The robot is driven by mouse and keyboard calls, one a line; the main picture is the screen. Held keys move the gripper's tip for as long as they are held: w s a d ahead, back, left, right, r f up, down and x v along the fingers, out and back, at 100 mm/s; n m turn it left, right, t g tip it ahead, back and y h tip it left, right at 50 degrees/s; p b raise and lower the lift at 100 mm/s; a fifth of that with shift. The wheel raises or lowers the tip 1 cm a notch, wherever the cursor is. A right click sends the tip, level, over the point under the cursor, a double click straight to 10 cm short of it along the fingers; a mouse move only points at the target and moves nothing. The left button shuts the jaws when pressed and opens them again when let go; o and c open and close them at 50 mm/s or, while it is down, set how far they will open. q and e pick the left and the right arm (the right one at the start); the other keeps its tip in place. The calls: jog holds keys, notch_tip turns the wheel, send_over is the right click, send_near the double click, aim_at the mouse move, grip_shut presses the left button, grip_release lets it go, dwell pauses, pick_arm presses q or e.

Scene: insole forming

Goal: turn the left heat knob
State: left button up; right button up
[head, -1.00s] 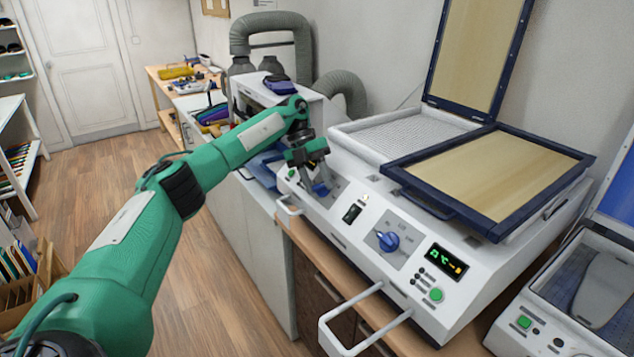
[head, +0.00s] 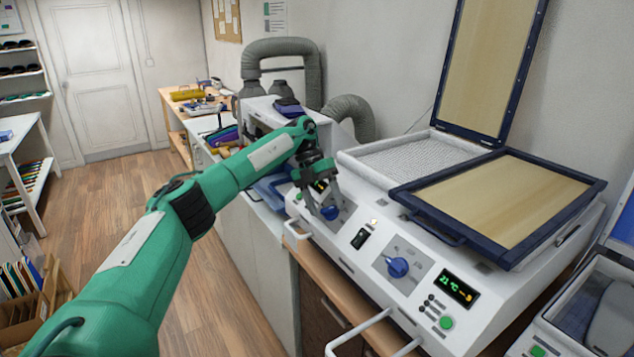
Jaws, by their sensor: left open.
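The heating machine (head: 412,318) is white, with two blue knobs on its sloping front panel. The left heat knob (head: 330,213) is at the panel's left end, partly covered by my gripper. My left gripper (head: 321,207) is open, with its fingers pointing down at this knob; I cannot tell whether they touch it. The right knob (head: 397,267) is in plain view, with a lit display (head: 458,289) and a green button (head: 446,322) to its right. My right gripper is not in view.
A blue-framed lid (head: 500,205) lies closed over the machine's right half; the left one (head: 495,65) stands raised. Front handles (head: 372,335) stick out. A second machine (head: 590,310) stands at the right edge. Open floor (head: 195,295) lies to the left.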

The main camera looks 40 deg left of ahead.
pick_arm(q)
jog(key=p+v, duration=0.1)
jog(key=v, duration=1.1)
jog(key=shift+r+p, duration=0.4)
jog(key=shift+a, duration=0.15)
